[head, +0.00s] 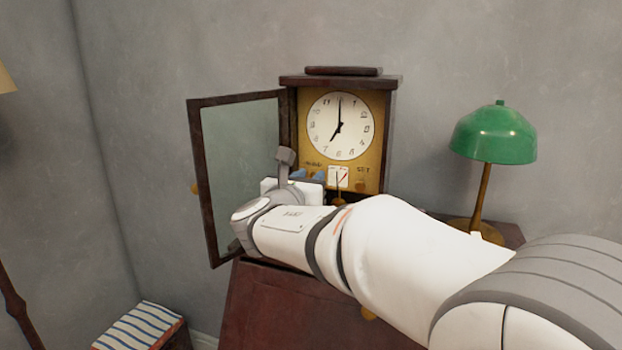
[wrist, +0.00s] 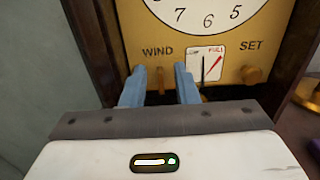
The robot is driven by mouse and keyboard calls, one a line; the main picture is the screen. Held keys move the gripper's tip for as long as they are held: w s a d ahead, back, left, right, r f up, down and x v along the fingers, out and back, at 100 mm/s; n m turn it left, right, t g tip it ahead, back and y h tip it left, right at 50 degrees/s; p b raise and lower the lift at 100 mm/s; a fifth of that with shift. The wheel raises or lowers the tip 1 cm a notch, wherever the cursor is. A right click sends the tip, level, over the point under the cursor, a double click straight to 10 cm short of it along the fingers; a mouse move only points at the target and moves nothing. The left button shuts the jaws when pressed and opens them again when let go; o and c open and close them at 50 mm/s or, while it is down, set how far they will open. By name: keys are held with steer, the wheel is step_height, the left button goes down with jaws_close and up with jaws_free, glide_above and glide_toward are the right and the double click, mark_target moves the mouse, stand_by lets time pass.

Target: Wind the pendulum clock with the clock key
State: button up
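The pendulum clock (head: 338,127) stands upright on a dark red cabinet, its glass door (head: 240,165) swung open to the left. Its dial reads about seven. A small brass piece, apparently the clock key (wrist: 161,79), sits below the WIND label in the wrist view. My gripper (wrist: 159,73) has its two blue fingers apart, one on each side of this piece, with gaps showing. In the head view my gripper (head: 308,174) is at the clock's lower left front. A white gauge (wrist: 205,64) marked FULL shows a dark upright needle and a red slanted one.
A brass knob (wrist: 252,75) is below the SET label. A green lamp (head: 494,135) stands to the right of the clock on the cabinet (head: 270,310). A striped stool (head: 140,326) is low at the left. My arm covers the cabinet's middle.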

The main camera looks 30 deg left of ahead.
jaws_close()
steer(key=shift+d, duration=0.1)
steer(key=shift+f+b, duration=0.1)
steer(key=shift+b, duration=0.3)
steer(key=m+b, duration=0.6)
steer(key=b, duration=0.1)
steer(key=f+m+b, duration=0.1)
steer(key=m+b, duration=0.6)
steer(key=d+m+b, duration=0.1)
steer(key=m+b, duration=0.5)
steer(key=b, duration=0.2)
steer(key=shift+f+m, duration=0.25)
steer(key=shift+m, duration=0.05)
